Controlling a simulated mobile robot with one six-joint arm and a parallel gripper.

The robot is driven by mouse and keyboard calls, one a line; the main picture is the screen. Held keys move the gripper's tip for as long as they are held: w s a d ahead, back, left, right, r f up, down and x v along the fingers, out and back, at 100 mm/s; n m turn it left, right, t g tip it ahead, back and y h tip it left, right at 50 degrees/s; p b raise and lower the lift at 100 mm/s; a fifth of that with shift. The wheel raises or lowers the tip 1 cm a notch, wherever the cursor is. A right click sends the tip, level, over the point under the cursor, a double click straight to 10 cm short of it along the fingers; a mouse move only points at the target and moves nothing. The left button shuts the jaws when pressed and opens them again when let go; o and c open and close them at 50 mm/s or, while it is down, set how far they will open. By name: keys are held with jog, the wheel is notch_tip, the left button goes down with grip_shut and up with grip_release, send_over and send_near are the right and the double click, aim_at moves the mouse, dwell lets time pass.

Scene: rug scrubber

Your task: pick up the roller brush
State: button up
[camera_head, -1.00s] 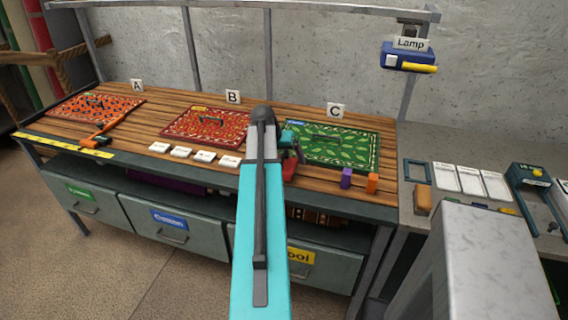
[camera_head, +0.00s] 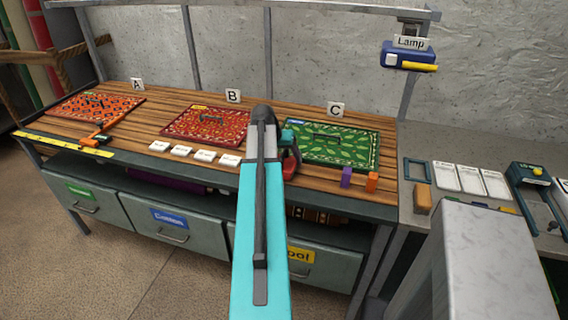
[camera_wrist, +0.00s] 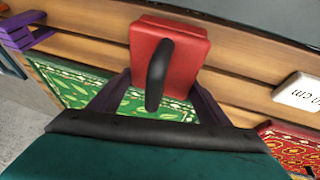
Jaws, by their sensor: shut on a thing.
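My gripper (camera_wrist: 155,105) is shut on a red block-shaped tool with a black curved handle (camera_wrist: 185,60), between its two dark purple fingers. In the head view the red tool (camera_head: 291,165) is beside the end of my arm, at the left edge of the green rug. I cannot tell from its shape whether it is the roller brush. I cannot see whether the held tool touches the bench.
The wooden bench holds an orange rug (camera_head: 90,107), a red rug (camera_head: 205,124) and a green rug (camera_head: 340,143). Several white cards (camera_head: 181,150) lie along the front. A purple block (camera_head: 346,177) and an orange block (camera_head: 372,182) stand at the front right.

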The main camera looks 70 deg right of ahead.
aim_at(285, 150)
jog(key=shift+r, duration=0.15)
jog(key=shift+r+b, duration=0.75)
jog(key=shift+r, duration=0.9)
jog(key=w+a+r+b, duration=0.1)
jog(key=w+a+b, duration=0.2)
jog(key=a, duration=1.2)
jog(key=shift+w+a+r, duration=0.2)
jog(key=shift+w+a, duration=0.1)
